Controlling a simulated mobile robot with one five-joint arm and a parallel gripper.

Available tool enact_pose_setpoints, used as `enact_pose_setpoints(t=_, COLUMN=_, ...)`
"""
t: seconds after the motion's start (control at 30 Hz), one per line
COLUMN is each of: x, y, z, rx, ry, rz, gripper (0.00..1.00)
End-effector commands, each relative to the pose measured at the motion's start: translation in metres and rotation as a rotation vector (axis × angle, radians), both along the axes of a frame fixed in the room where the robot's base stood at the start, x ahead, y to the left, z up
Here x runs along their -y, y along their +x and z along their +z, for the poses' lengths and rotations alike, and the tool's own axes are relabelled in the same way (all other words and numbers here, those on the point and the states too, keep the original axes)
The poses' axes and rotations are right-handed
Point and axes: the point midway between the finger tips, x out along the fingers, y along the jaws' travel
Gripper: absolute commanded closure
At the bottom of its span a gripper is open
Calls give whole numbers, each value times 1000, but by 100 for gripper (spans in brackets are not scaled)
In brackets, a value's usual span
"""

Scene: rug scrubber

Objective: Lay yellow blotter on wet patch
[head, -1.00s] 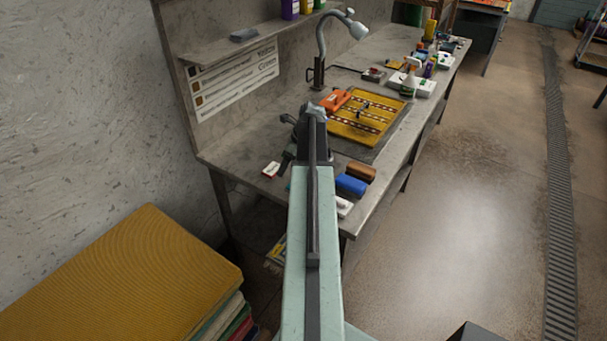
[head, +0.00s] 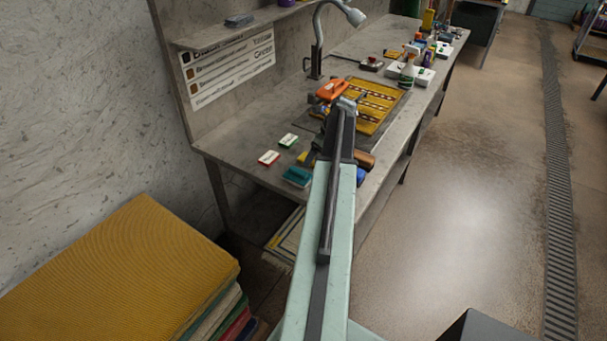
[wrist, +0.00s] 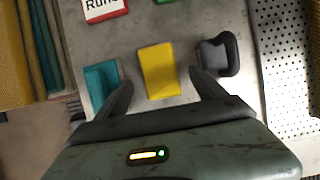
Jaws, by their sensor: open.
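A yellow block, which looks like the blotter (wrist: 160,70), lies on the grey bench in the wrist view. It sits between the two spread fingers of my gripper (wrist: 162,80), which is open and above it; no contact shows. In the head view a bit of yellow (head: 305,158) shows just left of my arm, and my fingers are mostly hidden there. The patterned yellow rug (head: 378,102) lies farther along the bench, partly behind my arm. I cannot make out a wet patch on it.
A teal block (wrist: 101,84) lies left of the yellow one and a dark grey piece (wrist: 218,53) to its right. Red-edged (head: 268,158) and green-edged (head: 288,140) cards are nearby. An orange tool (head: 331,91) is by the rug. A yellow-topped stack (head: 120,270) stands front left.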

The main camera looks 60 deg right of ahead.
Motion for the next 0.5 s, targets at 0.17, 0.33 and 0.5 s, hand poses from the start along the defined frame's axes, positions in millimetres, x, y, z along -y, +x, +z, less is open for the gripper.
enact_pose_setpoints(t=0.17, x=1, y=8, z=-26, rx=0, ry=0, rz=-1, gripper=20)
enact_pose_setpoints(t=0.33, x=0, y=8, z=-22, rx=0, ry=-1, rz=-1, gripper=20)
enact_pose_setpoints(t=0.5, x=0, y=8, z=-22, rx=0, ry=-1, rz=-1, gripper=64)
